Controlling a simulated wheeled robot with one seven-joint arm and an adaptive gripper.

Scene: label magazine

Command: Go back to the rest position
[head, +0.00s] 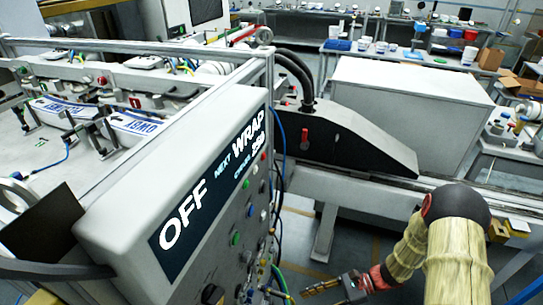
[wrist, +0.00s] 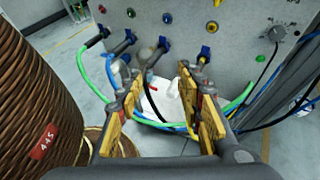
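My gripper (head: 318,287) is at the bottom of the head view, low and to the right of the control panel, at the end of my arm. In the wrist view my gripper (wrist: 165,100) has its yellow-padded fingers wide apart. Nothing is held between them. Beyond the fingers are the panel's lower face, cable plugs and a white thing that I cannot make out. The grey control panel (head: 110,222) has a dark display (head: 210,182) reading "OFF", "NEXT WRAP" and a smaller line.
Green and blue cables (wrist: 92,75) hang from the panel close to the fingers. A brown ribbed column (wrist: 35,95) stands at left in the wrist view. A machine bed with blue-printed labels (head: 135,122) lies behind the panel. A large grey box (head: 400,110) stands at back right.

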